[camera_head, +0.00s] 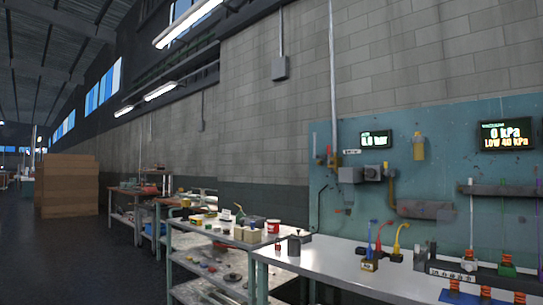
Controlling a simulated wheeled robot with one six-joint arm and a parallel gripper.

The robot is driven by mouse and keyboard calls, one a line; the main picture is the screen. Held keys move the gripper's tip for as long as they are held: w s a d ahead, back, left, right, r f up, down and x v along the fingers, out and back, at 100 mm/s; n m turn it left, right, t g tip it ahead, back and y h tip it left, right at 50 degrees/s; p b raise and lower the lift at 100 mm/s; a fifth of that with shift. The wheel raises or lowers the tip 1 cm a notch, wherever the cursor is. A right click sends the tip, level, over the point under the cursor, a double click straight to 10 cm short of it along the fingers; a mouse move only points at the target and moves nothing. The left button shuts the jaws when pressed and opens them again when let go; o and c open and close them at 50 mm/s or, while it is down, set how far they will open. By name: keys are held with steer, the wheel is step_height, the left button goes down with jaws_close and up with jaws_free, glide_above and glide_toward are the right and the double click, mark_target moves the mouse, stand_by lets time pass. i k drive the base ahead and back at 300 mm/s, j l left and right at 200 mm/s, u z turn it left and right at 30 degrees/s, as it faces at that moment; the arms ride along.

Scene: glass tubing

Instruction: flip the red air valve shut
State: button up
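A teal panel (455,135) on the block wall carries pipes, grey fittings and gauges. A small reddish part (331,158) sits on the panel's left side, below a vertical pipe; it may be the red air valve, but it is too small to tell or to read its handle position. A red curved piece (379,239) stands between a blue and a yellow one on the bench below, in a small labelled block. My gripper is not in view.
A pale-topped bench (345,262) runs below the panel, with orange-and-green fittings at its right. A cluttered shelved cart (205,252) stands to its left. Stacked brown boxes (68,187) are farther back. Dark floor (85,260) at left is open.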

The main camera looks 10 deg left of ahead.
mark_target(329, 162)
steer(key=u, duration=0.2)
steer(key=i+j+u, duration=0.35)
steer(key=i, duration=0.8)
steer(key=i+u, duration=0.35)
steer(key=i, duration=0.8)
